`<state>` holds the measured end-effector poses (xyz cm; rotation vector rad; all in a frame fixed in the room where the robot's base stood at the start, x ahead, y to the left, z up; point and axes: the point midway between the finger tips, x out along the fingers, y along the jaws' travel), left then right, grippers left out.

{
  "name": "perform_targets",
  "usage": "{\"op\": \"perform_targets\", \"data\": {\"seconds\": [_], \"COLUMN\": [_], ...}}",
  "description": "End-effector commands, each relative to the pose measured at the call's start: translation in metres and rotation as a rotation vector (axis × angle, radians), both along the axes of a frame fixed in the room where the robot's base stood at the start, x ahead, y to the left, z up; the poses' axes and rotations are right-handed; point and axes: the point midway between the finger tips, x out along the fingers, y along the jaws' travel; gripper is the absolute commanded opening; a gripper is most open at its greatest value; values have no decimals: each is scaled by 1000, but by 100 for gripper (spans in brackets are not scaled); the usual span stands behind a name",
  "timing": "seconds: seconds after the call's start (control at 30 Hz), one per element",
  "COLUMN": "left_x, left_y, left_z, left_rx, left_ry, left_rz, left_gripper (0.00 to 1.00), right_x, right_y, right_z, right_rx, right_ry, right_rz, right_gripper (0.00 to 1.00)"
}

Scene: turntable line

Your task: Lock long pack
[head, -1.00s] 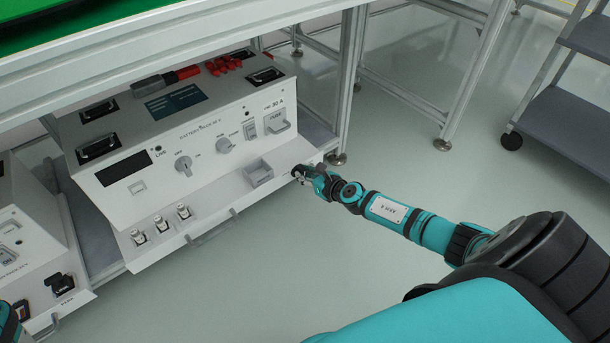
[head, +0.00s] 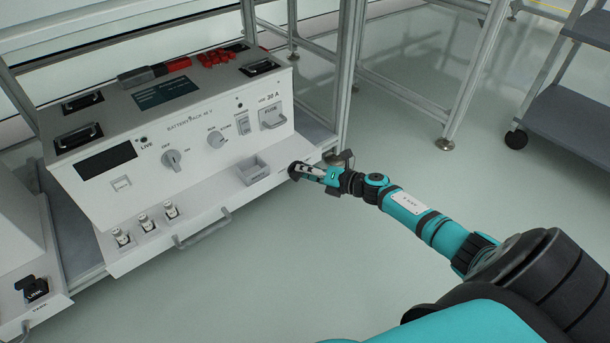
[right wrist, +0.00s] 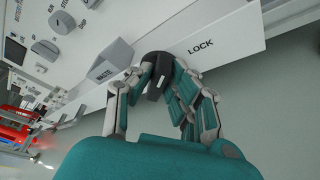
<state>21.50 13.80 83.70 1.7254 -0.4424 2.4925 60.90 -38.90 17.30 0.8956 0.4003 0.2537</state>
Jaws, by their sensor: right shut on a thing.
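The long battery pack (head: 190,120) sits on the shelf under the bench, a white case with a display, knobs, a switch and a fuse handle. Its lower front ledge (head: 215,215) sticks out toward me. My right gripper (head: 310,172) is at the right end of that ledge. In the right wrist view the right gripper (right wrist: 160,92) is shut on a black lock handle (right wrist: 156,68), beside the word LOCK on the white ledge. The fingers hide part of the handle. My left gripper is out of view.
Another white unit (head: 25,285) with a black connector stands at the left. A small grey tray (head: 254,170) and a grey pull handle (head: 205,232) are on the ledge. A bench leg (head: 345,75) stands behind my gripper. The floor at the front is clear.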

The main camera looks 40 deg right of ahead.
Motion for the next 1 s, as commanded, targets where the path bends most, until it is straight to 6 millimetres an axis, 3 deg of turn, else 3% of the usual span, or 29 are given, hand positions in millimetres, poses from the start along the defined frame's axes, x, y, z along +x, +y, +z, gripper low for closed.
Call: {"op": "perform_targets", "data": {"seconds": [0.5,1.0], "left_x": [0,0], "left_y": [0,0], "left_z": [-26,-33], "left_rx": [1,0], "left_ry": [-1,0], "left_rz": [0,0], "left_gripper": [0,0], "right_x": [1,1], "right_y": [-4,-5], "right_z": [-8,-10], "right_rx": [453,651], "right_ry": [35,52], "right_rz": [-3,-4], "right_gripper": [0,0]}}
